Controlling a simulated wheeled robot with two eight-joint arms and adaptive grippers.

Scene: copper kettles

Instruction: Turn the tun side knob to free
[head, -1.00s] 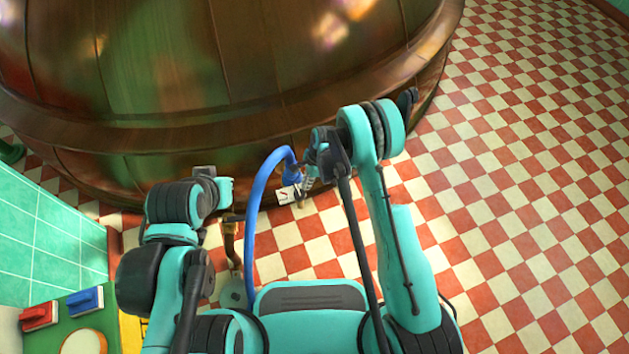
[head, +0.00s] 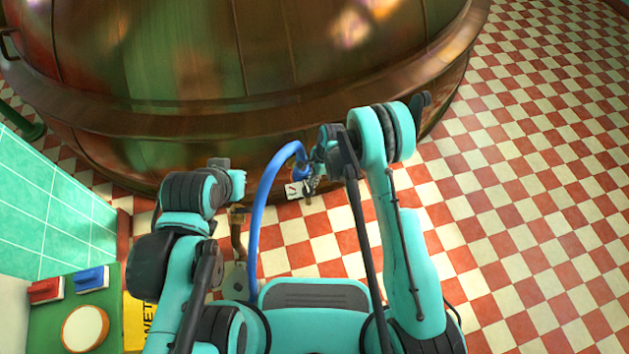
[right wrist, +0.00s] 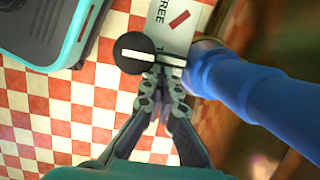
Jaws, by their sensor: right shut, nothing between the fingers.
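The big copper tun (head: 250,60) fills the top of the head view. In the right wrist view, its side knob (right wrist: 131,66) is a round black disc with a white bar lying nearly level across it. A white plate (right wrist: 176,38) beside it bears the word FREE and a red mark; part of its lettering is hidden. The plate also shows small in the head view (head: 293,191). My right gripper (right wrist: 162,82) is shut and empty, its tips right at the knob's lower edge; I cannot tell whether they touch. My left gripper cannot be made out.
A blue hose (right wrist: 240,84) runs close beside the knob and plate, and it arches between my arms in the head view (head: 258,215). A green bench with a red block (head: 45,290) and a blue block (head: 91,279) stands at lower left. Checked floor (head: 540,180) lies open at right.

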